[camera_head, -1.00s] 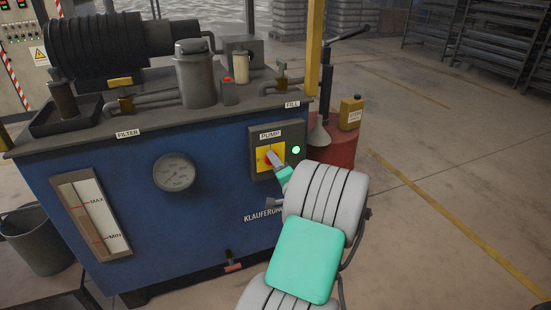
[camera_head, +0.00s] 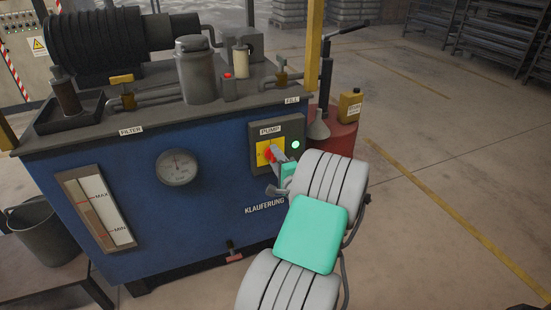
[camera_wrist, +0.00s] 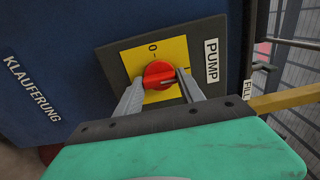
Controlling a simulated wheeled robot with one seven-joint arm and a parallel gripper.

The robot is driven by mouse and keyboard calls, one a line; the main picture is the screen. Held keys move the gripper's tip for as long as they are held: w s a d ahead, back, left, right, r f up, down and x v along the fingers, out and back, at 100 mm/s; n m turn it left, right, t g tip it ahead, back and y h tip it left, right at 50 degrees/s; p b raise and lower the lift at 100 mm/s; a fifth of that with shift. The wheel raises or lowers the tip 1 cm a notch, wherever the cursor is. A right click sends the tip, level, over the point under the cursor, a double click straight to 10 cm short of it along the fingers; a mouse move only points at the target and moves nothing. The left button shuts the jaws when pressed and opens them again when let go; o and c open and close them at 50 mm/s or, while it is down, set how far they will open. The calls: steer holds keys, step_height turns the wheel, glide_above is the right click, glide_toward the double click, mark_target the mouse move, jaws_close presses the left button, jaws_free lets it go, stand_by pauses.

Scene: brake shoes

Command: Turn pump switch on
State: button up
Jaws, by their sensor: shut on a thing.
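The pump switch is a red rotary knob (camera_wrist: 158,73) on a yellow plate (camera_wrist: 134,60) marked 0 and I, on the dark box labelled PUMP. It also shows in the head view as a red knob (camera_head: 268,154), partly hidden by my gripper. My gripper (camera_wrist: 159,79) is shut on the knob, with one finger on each side. The knob's ridge lies roughly crosswise between the fingers in the wrist view; which mark it points to is hard to tell. The indicator light (camera_head: 296,144) beside the switch glows green.
The blue machine (camera_head: 215,210) carries a round gauge (camera_head: 180,167) and a MAX/MIN level window (camera_head: 98,207). Open floor (camera_head: 440,210) lies to the right.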

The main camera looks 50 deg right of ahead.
steer(key=o, duration=1.4)
steer(key=shift+c, duration=0.2)
steer(key=shift+s, duration=0.1)
steer(key=v, duration=0.7)
steer(key=shift+s+a+p, duration=0.2)
steer(key=shift+s+p, duration=0.1)
steer(key=shift+p, duration=0.1)
